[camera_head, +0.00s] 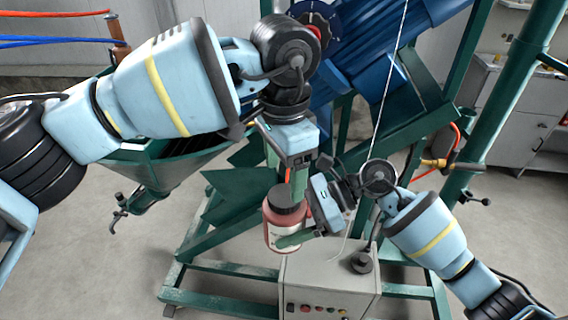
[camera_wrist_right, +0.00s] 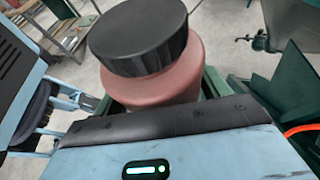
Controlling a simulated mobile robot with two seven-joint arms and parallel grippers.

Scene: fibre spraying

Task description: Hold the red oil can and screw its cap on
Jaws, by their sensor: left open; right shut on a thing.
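The red oil can (camera_head: 284,225) is a reddish bottle with a pale label, held above the grey control box. Its wide black cap (camera_head: 287,198) sits on top of it; whether it is screwed tight cannot be told. My right gripper (camera_head: 290,240) is shut on the can's body from the right. In the right wrist view the can (camera_wrist_right: 160,90) and the cap (camera_wrist_right: 140,38) fill the upper middle. My left gripper (camera_head: 287,178) is open, pointing down just above the cap. Its fingertips are partly hidden, so contact with the cap is unclear.
A grey control box (camera_head: 325,283) with buttons stands below the can. Green steel framing (camera_head: 235,268) surrounds it, with a green funnel (camera_head: 160,165) at left and a blue machine (camera_head: 375,45) behind. A thin pale cable hangs near my right wrist. Floor is free at lower left.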

